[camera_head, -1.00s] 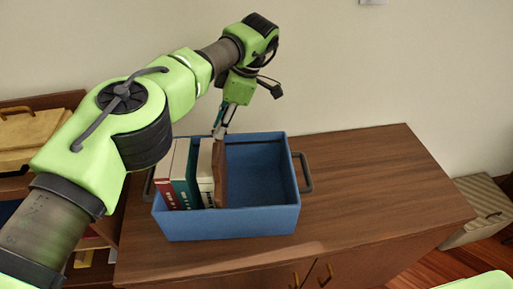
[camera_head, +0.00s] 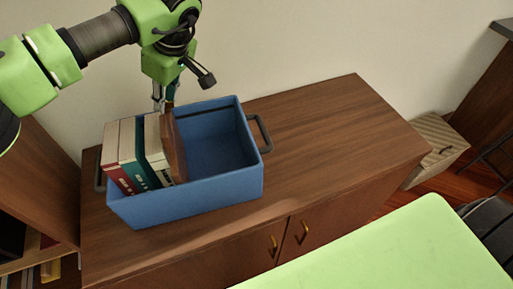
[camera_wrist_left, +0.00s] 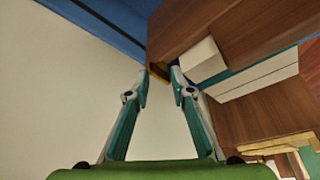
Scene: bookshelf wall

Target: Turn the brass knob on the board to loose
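A brown board (camera_head: 174,148) stands upright in the blue box (camera_head: 225,192), at the right end of a row of books. In the head view my left gripper (camera_head: 163,106) points down at the board's top edge. In the left wrist view its two teal-padded fingers (camera_wrist_left: 160,72) are partly closed, with a small brass-coloured piece (camera_wrist_left: 158,73) between or just beyond their tips. I cannot tell whether they touch it. The knob's setting and any marking are not readable. My right gripper is not in view.
Several books (camera_head: 130,150) stand left of the board. The box's right half is empty, with a dark handle (camera_head: 262,134) on that side. The box rests on a brown cabinet (camera_head: 340,130), whose top is clear to the right. A pale wall stands close behind.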

